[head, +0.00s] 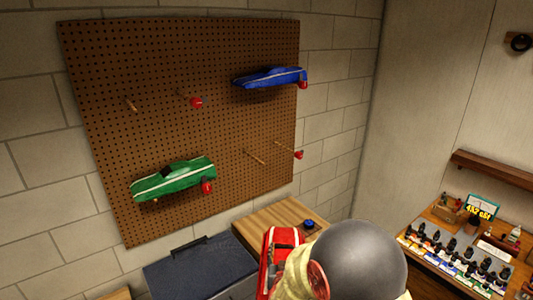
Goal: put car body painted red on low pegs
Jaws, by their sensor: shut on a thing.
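The red car body (280,239) with a pale stripe is at the bottom centre of the head view, partly hidden behind my arm. My gripper (292,265) is shut on it; its fingertips are mostly hidden. The brown pegboard (190,130) hangs on the wall. Its low empty pegs (256,158) are at the lower right, one with a red tip (298,154). The red car body is below and apart from these pegs.
A green car body (172,180) sits on the lower left pegs, and a blue one (270,77) on the upper right. Empty upper left pegs (131,105) stick out. A dark case (200,268) and wooden top (270,217) lie below. A paint bench (465,250) is right.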

